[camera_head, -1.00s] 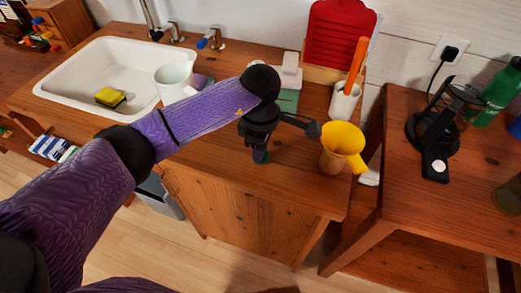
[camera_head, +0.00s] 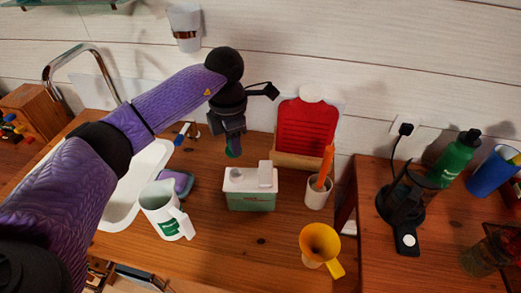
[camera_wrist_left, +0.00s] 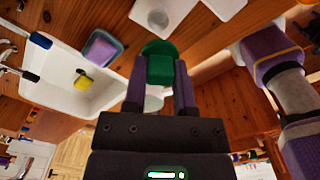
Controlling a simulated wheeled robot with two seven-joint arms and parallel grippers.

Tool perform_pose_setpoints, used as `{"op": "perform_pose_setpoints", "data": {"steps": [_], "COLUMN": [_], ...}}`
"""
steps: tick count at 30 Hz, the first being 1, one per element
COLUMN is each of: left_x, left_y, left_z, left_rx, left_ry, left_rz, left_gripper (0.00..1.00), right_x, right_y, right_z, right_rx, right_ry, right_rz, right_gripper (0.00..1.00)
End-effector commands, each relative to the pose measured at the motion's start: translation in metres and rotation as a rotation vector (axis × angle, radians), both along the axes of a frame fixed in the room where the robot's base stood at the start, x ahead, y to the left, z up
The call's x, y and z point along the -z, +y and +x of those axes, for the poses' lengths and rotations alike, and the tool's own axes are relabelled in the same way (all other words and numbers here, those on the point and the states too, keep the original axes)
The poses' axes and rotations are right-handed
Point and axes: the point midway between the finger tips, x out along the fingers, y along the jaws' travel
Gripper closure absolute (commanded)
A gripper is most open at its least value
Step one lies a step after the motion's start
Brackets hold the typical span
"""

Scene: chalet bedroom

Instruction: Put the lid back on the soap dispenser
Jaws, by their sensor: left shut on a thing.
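The soap dispenser (camera_head: 250,198) looks like a green box with a white top, standing upright on the wooden counter. A small round opening shows on the left part of its top. In the left wrist view, a white top with a round opening (camera_wrist_left: 157,14) appears beyond the fingertips. My left gripper (camera_head: 232,143) points down and is shut on a small green lid (camera_wrist_left: 160,68). In the head view, the lid (camera_head: 233,149) appears above and slightly left of the dispenser, apart from it. My right gripper is not in view.
A white mug (camera_head: 165,210) stands left of the dispenser, near a purple sponge tray (camera_head: 178,183) and the sink (camera_head: 135,185). Right are a white cup (camera_head: 317,194) with an orange tool and a yellow funnel (camera_head: 320,242).

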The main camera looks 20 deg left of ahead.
Motion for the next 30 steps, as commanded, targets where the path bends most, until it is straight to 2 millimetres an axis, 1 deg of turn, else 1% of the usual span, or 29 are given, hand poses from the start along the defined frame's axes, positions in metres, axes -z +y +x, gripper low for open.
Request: {"op": "perform_pose_setpoints", "data": {"steps": [1,5,11,16,20,23,30], "left_x": [-0.005,0.003,0.024,0.048,0.060,0.063,0.062], "left_y": [0.004,0.007,0.006,0.006,0.006,0.006,0.006], "left_z": [-0.001,-0.001,-0.001,-0.001,-0.001,-0.001,-0.001], "left_rx": [-0.030,-0.050,-0.046,-0.045,-0.045,-0.045,-0.044], "left_ry": [0.001,0.002,0.003,0.004,0.002,0.002,0.000], "left_rz": [0.001,0.001,0.001,0.002,0.002,0.001,0.002], "left_gripper": [1.00,1.00,1.00,1.00,1.00,1.00,1.00], "right_x": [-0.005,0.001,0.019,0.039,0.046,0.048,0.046], "right_y": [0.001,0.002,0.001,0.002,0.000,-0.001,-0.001], "right_z": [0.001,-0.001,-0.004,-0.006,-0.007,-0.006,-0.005], "right_rx": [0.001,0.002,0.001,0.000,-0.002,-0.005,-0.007], "right_ry": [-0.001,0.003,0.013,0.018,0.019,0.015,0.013], "right_rz": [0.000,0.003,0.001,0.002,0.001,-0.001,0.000], "right_gripper": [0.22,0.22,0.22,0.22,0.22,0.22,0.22]}}
